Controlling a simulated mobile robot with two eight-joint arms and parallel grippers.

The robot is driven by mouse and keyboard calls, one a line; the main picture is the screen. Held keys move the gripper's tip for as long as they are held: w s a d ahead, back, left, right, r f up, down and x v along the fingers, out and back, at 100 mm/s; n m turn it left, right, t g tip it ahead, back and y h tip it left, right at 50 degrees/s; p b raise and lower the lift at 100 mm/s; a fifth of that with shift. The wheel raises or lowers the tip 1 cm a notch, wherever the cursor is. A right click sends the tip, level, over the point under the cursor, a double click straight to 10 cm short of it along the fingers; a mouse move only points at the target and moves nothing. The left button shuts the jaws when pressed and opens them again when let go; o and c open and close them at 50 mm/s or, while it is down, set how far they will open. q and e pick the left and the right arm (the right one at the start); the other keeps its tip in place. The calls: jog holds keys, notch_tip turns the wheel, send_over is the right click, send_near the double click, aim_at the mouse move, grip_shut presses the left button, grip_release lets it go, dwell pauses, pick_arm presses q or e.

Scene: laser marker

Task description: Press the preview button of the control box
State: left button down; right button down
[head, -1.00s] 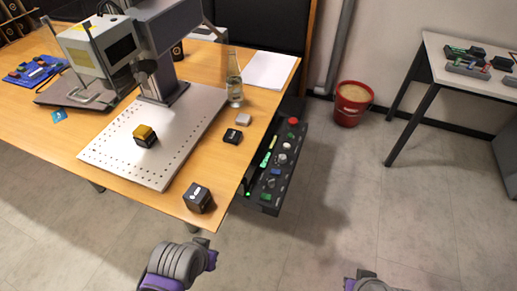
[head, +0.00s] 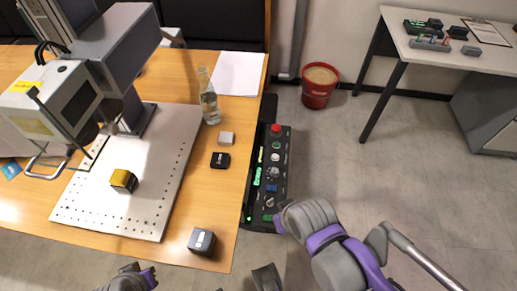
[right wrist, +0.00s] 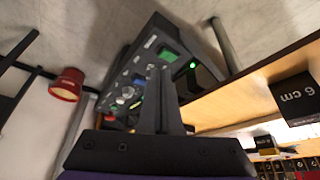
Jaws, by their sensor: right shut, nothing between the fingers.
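The control box (head: 283,170) is a long dark box beside the right edge of the wooden table. Its sloped panel carries a red button (head: 276,128), pale round knobs, a blue button (head: 271,188) and a green button (head: 267,217); I cannot read which one is labelled preview. The right wrist view shows the green button (right wrist: 168,54) and blue button (right wrist: 150,67) beyond my right gripper (right wrist: 160,72), which is shut and empty. Its fingers cover part of the panel; contact cannot be told. In the head view my right arm reaches near the box's lower end. My left gripper is out of sight.
The table holds the laser marker (head: 120,45) with its perforated plate (head: 150,200), small blocks (head: 202,241), a bottle (head: 208,100) and paper (head: 238,72). A red bucket (head: 318,88) stands on the floor behind the box.

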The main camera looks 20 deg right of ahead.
jog(key=shift+s, duration=0.2)
jog(key=shift+w, duration=0.1)
notch_tip(320, 180, up, 4)
jog(key=m+t+h+p, duration=0.1)
jog(key=h+p, duration=0.4)
jog(key=h, duration=0.2)
send_over(275, 157)
jog(key=shift+s+a+f, duration=0.1)
jog(key=shift+s+a, duration=0.15)
jog(key=shift+s, duration=0.05)
jog(key=shift+f, duration=0.1)
notch_tip(275, 157, down, 9)
jog(key=b, duration=0.6)
jog(key=shift+r, duration=0.2)
jog(key=shift+f, duration=0.15)
dwell(0.6)
jog(key=shift+f+b, duration=0.3)
jog(key=shift+b, duration=0.05)
